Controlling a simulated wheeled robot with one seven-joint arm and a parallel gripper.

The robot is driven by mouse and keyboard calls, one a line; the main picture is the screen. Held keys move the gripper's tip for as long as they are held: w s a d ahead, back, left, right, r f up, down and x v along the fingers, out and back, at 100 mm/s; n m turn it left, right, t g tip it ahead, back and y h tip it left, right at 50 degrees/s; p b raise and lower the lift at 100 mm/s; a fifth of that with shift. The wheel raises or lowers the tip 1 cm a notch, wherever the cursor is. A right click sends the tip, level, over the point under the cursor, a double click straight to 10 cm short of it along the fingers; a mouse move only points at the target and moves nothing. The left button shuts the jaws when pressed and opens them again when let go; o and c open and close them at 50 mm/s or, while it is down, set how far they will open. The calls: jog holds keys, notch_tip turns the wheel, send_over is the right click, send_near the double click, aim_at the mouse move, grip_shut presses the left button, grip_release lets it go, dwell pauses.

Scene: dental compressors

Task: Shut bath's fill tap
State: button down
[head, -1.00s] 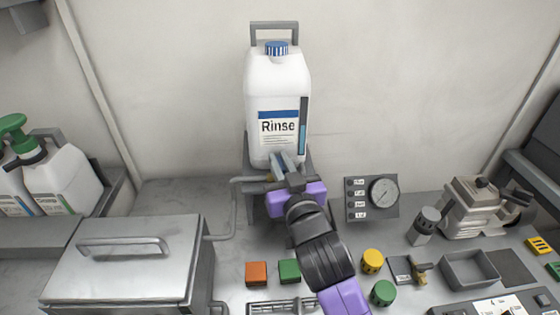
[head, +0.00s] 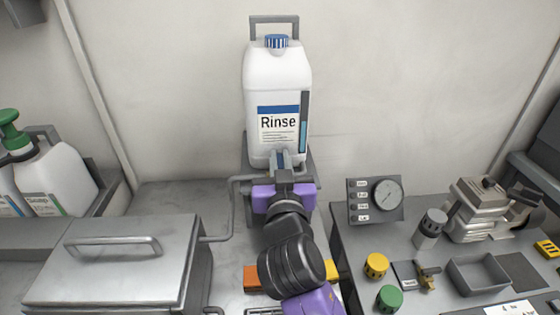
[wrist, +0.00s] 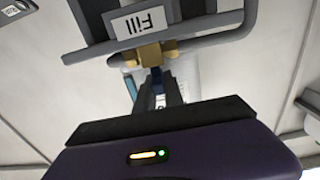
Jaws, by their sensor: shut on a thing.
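The fill tap (wrist: 150,54) is a small brass body on a grey pipe, under a label reading "Fill" in the wrist view. My gripper (wrist: 157,92) is shut on the tap's dark blue handle (wrist: 156,75), just beyond the brass body. In the head view my gripper (head: 281,162) is in front of the Rinse jug's base and hides the tap. The bath (head: 115,262) is a metal box with a closed lid and bar handle at the lower left. A grey pipe (head: 234,205) runs between it and the jug's stand.
The white Rinse jug (head: 277,95) stands on a grey stand against the wall. A gauge panel (head: 376,201), yellow knob (head: 376,265) and green knob (head: 389,298) are on the right. A small brass valve (head: 428,277) sits beside an open grey tray (head: 478,276). Soap jugs (head: 58,180) stand at left.

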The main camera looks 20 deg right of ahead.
jog(key=shift+f, duration=0.15)
jog(key=c, duration=1.4)
grip_release()
jog(key=shift+c, duration=0.2)
jog(key=shift+s, duration=0.1)
jog(key=b+v, duration=0.1)
jog(key=v, duration=0.6)
jog(key=shift+s+a, duration=0.15)
jog(key=shift+s, duration=0.15)
